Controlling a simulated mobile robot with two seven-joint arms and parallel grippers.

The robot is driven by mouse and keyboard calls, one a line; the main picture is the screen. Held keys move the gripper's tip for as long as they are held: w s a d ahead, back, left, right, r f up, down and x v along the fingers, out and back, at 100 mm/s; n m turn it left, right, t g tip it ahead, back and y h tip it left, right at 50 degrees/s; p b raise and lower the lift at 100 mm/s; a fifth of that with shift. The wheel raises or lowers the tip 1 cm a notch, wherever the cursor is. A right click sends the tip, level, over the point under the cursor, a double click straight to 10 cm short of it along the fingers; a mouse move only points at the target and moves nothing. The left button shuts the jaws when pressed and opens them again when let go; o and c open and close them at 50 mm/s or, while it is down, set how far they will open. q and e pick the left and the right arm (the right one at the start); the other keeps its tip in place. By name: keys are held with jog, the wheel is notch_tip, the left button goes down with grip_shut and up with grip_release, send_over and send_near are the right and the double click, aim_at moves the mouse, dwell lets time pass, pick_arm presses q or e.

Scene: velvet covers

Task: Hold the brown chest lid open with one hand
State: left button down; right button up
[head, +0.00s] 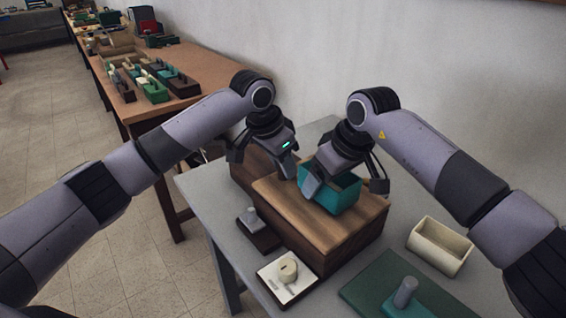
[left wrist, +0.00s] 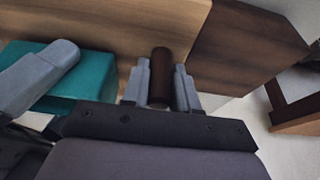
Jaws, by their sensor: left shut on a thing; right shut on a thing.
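The brown chest (head: 330,248) stands on the grey table, with a light wood-grain top and dark sides. A darker brown part (head: 248,168) adjoins it at the back left; whether this is its lid, and how far open, I cannot tell. My left gripper (head: 290,168) is at the chest's back edge. In the left wrist view its fingers (left wrist: 160,88) are shut on a dark brown round handle (left wrist: 160,72) beside the wood-grain surface. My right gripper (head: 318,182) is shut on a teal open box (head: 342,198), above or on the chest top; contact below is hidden.
A cream open box (head: 440,246) stands right of the chest. A green board (head: 375,290) is at the front right. A wooden table (head: 180,65) with several boxes stands behind.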

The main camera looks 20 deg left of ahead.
dwell(0.3)
pick_arm(q)
jog(key=shift+w+a+r, duration=0.1)
jog(key=shift+w+a, duration=1.25)
jog(key=shift+a, duration=0.8)
jog(key=shift+w+a+r, duration=0.1)
jog(key=shift+w+a, duration=1.2)
jog(key=shift+a, duration=0.9)
jog(key=shift+w+a, duration=1.35)
jog(key=shift+a, duration=0.9)
